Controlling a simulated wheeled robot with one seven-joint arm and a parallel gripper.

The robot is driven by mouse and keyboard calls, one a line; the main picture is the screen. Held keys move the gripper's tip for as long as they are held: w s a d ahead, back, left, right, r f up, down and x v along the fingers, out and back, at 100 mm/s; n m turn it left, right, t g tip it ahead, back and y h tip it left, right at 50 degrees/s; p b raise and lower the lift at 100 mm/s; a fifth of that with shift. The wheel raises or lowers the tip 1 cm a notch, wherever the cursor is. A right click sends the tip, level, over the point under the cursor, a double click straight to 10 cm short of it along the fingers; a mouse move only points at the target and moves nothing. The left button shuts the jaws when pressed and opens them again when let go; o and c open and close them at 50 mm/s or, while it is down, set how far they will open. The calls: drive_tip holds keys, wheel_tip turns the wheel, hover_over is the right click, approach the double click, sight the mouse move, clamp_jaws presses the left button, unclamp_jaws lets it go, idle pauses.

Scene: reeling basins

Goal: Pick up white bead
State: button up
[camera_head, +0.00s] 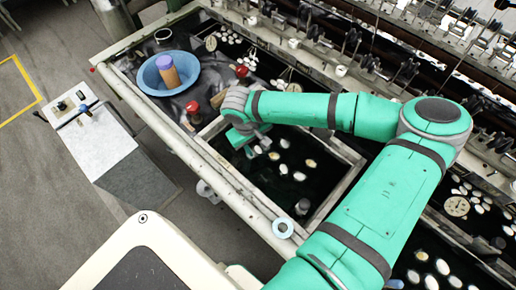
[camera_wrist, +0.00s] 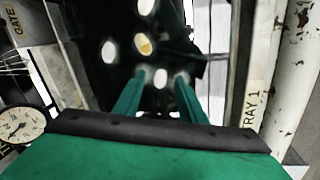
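Several white, oval, bead-like pieces lie in the dark basin (camera_head: 250,170) below my arm. One white bead (camera_head: 284,143) shows in the head view, right of my gripper (camera_head: 243,137). In the wrist view, my gripper's two green fingers (camera_wrist: 161,80) stand apart, with a white bead (camera_wrist: 160,78) showing between their tips. It does not appear to touch either finger. Another white bead (camera_wrist: 108,52) lies to the upper left, and a yellowish-marked one (camera_wrist: 144,44) lies above. My wrist hides part of the basin in the head view.
A blue bowl (camera_head: 151,84) holding an orange and purple cylinder (camera_head: 168,70) stands at the upper left. A red-topped jar (camera_head: 193,112) is left of my gripper. The basin rim labelled TRAY 1 (camera_wrist: 249,100) runs along the right, and a round gauge (camera_wrist: 17,126) is at left.

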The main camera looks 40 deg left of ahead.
drive_tip(key=shift+f, duration=0.1)
drive_tip(key=shift+c, duration=0.2)
drive_tip(key=shift+w, duration=0.1)
drive_tip(key=c, duration=0.7)
drive_tip(key=shift+o, duration=0.2)
drive_tip(key=shift+r, duration=0.65)
drive_tip(key=s+a+r, duration=0.1)
drive_tip(key=s+r, duration=1)
drive_tip(key=s, duration=0.3)
drive_tip(key=shift+r, duration=0.4)
